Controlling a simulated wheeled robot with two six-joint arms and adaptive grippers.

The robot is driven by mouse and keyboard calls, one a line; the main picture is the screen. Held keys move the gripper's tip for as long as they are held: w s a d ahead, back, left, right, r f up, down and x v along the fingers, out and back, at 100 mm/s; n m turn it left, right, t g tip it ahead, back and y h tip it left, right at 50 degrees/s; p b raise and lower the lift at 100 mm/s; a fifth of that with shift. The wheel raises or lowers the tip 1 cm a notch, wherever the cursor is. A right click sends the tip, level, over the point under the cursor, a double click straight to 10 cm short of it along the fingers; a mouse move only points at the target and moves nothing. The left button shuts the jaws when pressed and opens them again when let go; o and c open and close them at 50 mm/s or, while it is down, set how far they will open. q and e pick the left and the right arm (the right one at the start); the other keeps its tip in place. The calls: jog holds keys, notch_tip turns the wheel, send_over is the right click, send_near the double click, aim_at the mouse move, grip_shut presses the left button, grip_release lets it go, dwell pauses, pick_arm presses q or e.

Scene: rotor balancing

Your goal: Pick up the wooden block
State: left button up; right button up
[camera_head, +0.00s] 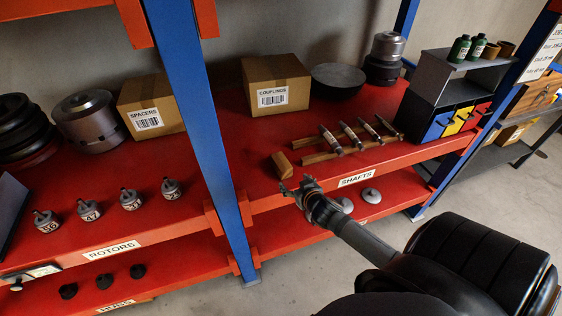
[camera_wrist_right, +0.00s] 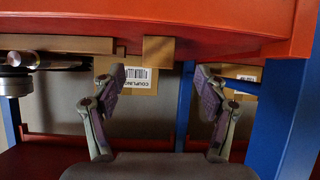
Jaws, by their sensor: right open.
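The wooden block (camera_head: 281,165) stands on the red shelf near its front edge, left of the wooden rails that carry the shafts. My right gripper (camera_head: 297,184) is just in front of the block at the shelf edge, open and empty. In the right wrist view, which looks upside down, the block (camera_wrist_right: 158,49) shows above and between the two spread fingertips (camera_wrist_right: 159,78), apart from both. My left gripper is not in view.
A blue post (camera_head: 196,110) rises left of the block. Several metal shafts (camera_head: 349,134) lie across wooden rails to the right. The couplings box (camera_head: 275,84) stands behind, and several rotors (camera_head: 130,199) sit left of the post. The shelf between box and block is clear.

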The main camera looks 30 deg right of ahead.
aim_at(286, 167)
jog(key=shift+w+d+r+t+y, duration=0.15)
jog(key=shift+w+d+t, duration=0.15)
jog(key=shift+w, duration=0.2)
jog(key=shift+w+d+r+t+y, duration=0.1)
jog(key=shift+w+d+t+y, duration=0.1)
jog(key=shift+w+d, duration=0.25)
jog(key=shift+w, duration=0.35)
jog(key=x, duration=0.5)
jog(key=shift+w, duration=0.15)
jog(key=shift+w+r, duration=0.15)
jog(key=shift+w, duration=0.3)
jog(key=x, duration=0.4)
jog(key=shift+a+r+p, duration=0.15)
jog(key=shift+p, duration=0.25)
jog(key=shift+w, duration=0.25)
jog(key=shift+s, duration=0.15)
jog(key=c, duration=1.3)
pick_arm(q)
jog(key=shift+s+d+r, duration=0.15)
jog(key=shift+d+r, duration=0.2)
